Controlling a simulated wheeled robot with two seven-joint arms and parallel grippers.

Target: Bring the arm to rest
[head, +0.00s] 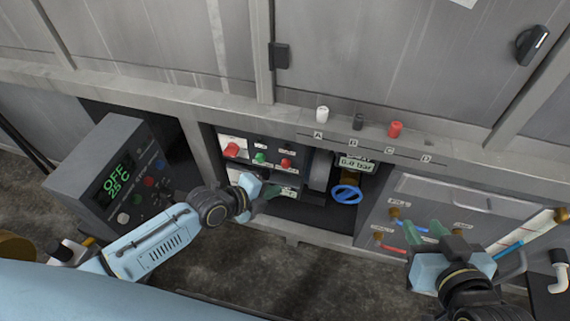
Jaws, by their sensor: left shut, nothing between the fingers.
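My left arm comes in from the left. Its gripper (272,192) is shut and empty, in front of the lower part of the button panel (262,153). I cannot tell whether its green fingertips touch the panel. My right gripper (423,228) is at the lower right, in front of the right-hand grey panel (455,197).
A control box (118,178) reading "OFF 25 C" stands at the left. A blue valve wheel (346,194) sits below a "0.0 bar" display (356,164). White, black and red knobs (395,130) line the ledge above. Pipes run at the right. Bare floor (225,262) lies between my arms.

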